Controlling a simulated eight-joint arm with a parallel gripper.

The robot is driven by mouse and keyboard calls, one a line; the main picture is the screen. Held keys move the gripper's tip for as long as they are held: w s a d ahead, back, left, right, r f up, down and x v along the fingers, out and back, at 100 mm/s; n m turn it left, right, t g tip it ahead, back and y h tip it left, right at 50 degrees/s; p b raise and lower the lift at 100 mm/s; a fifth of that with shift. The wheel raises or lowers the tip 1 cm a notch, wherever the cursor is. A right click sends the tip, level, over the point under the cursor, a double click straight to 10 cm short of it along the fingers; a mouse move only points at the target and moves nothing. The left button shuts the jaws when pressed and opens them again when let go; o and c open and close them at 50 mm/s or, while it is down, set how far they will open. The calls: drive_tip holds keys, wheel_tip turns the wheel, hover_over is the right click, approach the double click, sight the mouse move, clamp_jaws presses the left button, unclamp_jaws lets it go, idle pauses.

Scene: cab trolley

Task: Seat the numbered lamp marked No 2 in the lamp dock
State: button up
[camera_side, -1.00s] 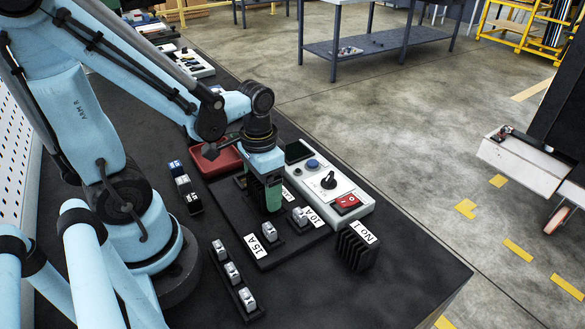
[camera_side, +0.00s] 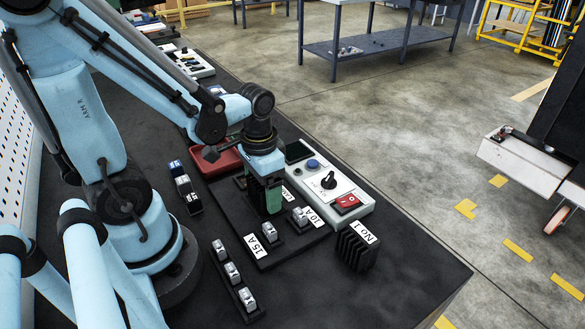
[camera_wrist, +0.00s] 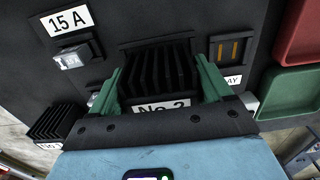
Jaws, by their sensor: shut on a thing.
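My gripper (camera_side: 272,200) has green fingers and reaches down over the black board (camera_side: 262,258). In the wrist view my gripper (camera_wrist: 160,92) is shut on a black finned lamp (camera_wrist: 158,70), with a white "No 2" label (camera_wrist: 163,107) facing the wrist. In the side view the fingers hide most of this lamp. The lamp is at or just above the board, between the "15 A" piece and a slot with orange contacts. The lamp dock is hidden under it, so I cannot tell how deep it sits.
A black finned lamp marked No 1 (camera_side: 357,248) stands right of the board. A white switch box (camera_side: 325,183) with a red switch lies behind it. Grey fuses stand by the "15 A" (camera_side: 256,246) and "10 A" labels. A fuse strip (camera_side: 233,276) and red tray (camera_side: 222,158) are nearby.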

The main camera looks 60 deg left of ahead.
drive_tip(key=o, duration=1.2)
drive_tip(key=shift+o, duration=0.2)
drive_tip(key=shift+r, duration=0.1)
drive_tip(key=shift+r, duration=5.9)
drive_tip(key=w+d+f+t, duration=0.1)
drive_tip(key=w+d+t, duration=0.2)
drive_tip(key=w+t, duration=0.2)
drive_tip(key=shift+w+d+t, duration=0.15)
drive_tip(key=shift+t, duration=0.95)
